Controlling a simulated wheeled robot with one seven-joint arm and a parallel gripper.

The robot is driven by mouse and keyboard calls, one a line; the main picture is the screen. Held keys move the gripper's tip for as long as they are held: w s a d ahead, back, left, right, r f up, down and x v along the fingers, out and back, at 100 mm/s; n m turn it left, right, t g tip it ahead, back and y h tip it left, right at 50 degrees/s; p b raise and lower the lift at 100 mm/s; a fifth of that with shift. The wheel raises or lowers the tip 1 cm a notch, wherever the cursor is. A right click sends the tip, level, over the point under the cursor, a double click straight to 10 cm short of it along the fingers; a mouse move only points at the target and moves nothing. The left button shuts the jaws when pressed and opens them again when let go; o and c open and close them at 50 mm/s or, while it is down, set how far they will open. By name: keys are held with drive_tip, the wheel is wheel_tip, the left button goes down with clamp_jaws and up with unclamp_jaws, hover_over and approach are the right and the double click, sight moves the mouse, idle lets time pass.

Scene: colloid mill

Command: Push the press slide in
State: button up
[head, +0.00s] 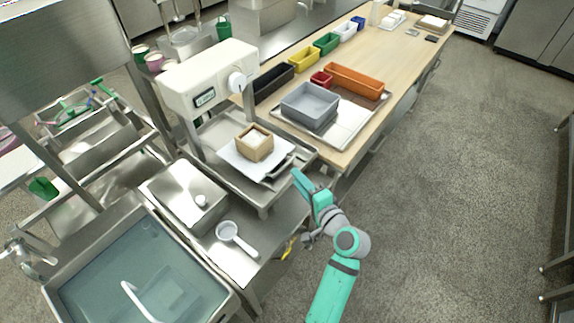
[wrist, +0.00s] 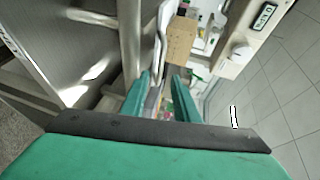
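The press (head: 208,78) is a cream machine with a dial and a small display, standing over a steel tray. Its slide (head: 236,163) is a pale flat plate carrying a wooden box (head: 254,143) with white contents. A metal handle (head: 281,168) sits at the slide's front right, and the slide appears drawn out in front of the press head. My gripper (head: 298,177) is just right of the handle, apparently apart from it. In the wrist view, my gripper (wrist: 160,84) has a gap between its teal fingers and holds nothing visible. The box (wrist: 181,40) shows beyond them.
A steel lidded container (head: 182,190) and a white ladle (head: 230,232) lie left of my arm, beside a water-filled sink (head: 140,275). A wooden table (head: 395,62) behind holds a grey bin (head: 310,103) and colored bins. The floor at right is clear.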

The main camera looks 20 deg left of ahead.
sight(285, 165)
drive_tip(key=x, duration=0.8)
drive_tip(key=shift+a+f, duration=0.1)
drive_tip(key=shift+a, duration=0.25)
drive_tip(key=shift+w, duration=0.1)
clamp_jaws()
